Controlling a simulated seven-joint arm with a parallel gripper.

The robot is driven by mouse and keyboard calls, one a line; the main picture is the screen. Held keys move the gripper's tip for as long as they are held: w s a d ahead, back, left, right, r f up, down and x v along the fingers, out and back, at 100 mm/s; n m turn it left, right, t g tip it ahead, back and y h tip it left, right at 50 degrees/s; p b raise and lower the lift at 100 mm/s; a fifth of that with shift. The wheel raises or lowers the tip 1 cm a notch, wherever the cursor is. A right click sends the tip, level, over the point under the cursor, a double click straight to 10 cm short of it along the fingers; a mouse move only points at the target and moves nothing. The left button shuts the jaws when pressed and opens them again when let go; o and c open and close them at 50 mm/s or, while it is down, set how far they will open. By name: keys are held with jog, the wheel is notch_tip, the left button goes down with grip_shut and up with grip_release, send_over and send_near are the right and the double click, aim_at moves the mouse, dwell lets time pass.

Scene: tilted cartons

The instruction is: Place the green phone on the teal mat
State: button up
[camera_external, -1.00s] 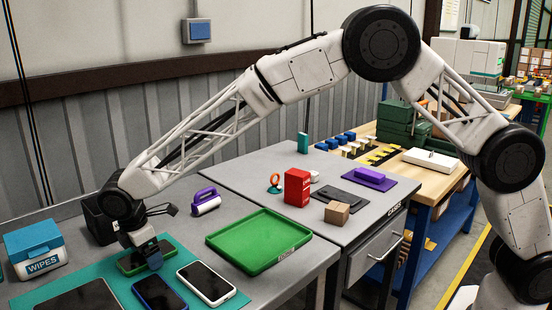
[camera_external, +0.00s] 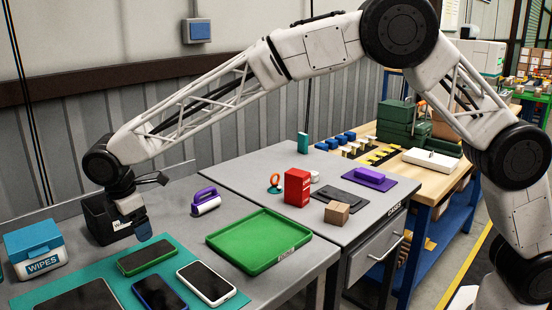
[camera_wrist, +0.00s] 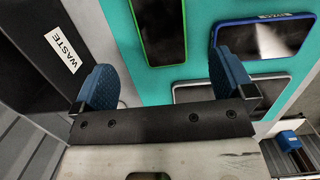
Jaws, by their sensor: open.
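The green phone (camera_external: 146,259) lies flat on the teal mat (camera_external: 176,256), toward its back edge, in the external view. In the wrist view the green phone (camera_wrist: 160,28) shows partly, cut off by the top edge, with the teal mat (camera_wrist: 200,45) around it. My gripper (camera_external: 141,228) is above and behind the green phone, apart from it. In the wrist view my gripper (camera_wrist: 163,88) has its two blue fingertips spread wide with nothing between them.
A blue phone (camera_external: 160,294), a white phone (camera_external: 206,283) and a dark tablet (camera_external: 82,298) also lie on the mat. A black waste bin (camera_external: 98,219) stands close beside my gripper. A wipes box (camera_external: 36,250) is at left, a green tray (camera_external: 258,241) at right.

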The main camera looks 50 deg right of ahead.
jog(key=shift+a+r, duration=0.15)
jog(key=shift+r, duration=0.65)
jog(key=shift+a+r, duration=0.1)
jog(key=shift+r, duration=0.65)
